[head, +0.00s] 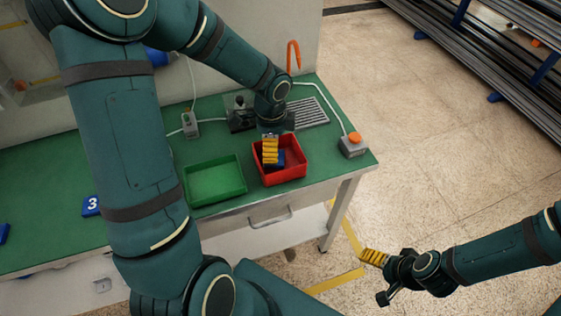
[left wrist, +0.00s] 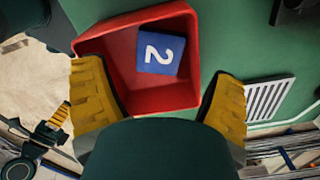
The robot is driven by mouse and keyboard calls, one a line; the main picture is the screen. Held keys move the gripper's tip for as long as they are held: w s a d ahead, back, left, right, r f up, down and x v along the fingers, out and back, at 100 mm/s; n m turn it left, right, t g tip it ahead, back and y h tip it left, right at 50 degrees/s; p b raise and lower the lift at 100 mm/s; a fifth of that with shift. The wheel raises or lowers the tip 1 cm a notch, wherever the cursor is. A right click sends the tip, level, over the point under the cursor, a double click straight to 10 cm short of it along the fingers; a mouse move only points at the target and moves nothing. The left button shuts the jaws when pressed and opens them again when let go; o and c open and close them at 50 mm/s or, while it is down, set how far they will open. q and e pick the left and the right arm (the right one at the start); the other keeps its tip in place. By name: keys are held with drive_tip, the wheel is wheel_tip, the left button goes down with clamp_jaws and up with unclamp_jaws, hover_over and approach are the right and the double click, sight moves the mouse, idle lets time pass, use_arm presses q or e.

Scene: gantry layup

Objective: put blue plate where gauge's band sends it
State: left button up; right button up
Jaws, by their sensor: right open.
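A blue plate marked 2 (left wrist: 161,52) lies inside the red tray (left wrist: 121,93), near one side of its floor. In the head view the plate (head: 291,158) shows partly behind my left fingers, in the red tray (head: 283,179). My left gripper (head: 270,151) points down over this tray. In the left wrist view its yellow fingers (left wrist: 160,105) are wide apart with nothing between them. My right gripper (head: 374,258) is open and empty, off the bench at the lower right. A green tray (head: 214,194) stands left of the red one and looks empty. I cannot make out a gauge reading.
A blue plate marked 3 (head: 91,206) and another blue piece (head: 3,233) lie on the green bench (head: 40,200) at left. A black device (head: 241,115), a grey box (head: 190,125), a metal grille (head: 308,113) and an orange-button box (head: 353,145) stand around the trays.

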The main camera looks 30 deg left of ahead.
use_arm(q)
drive_tip(key=shift+r, duration=0.1)
wheel_tip(320, 180, up, 12)
idle(0.7)
idle(0.3)
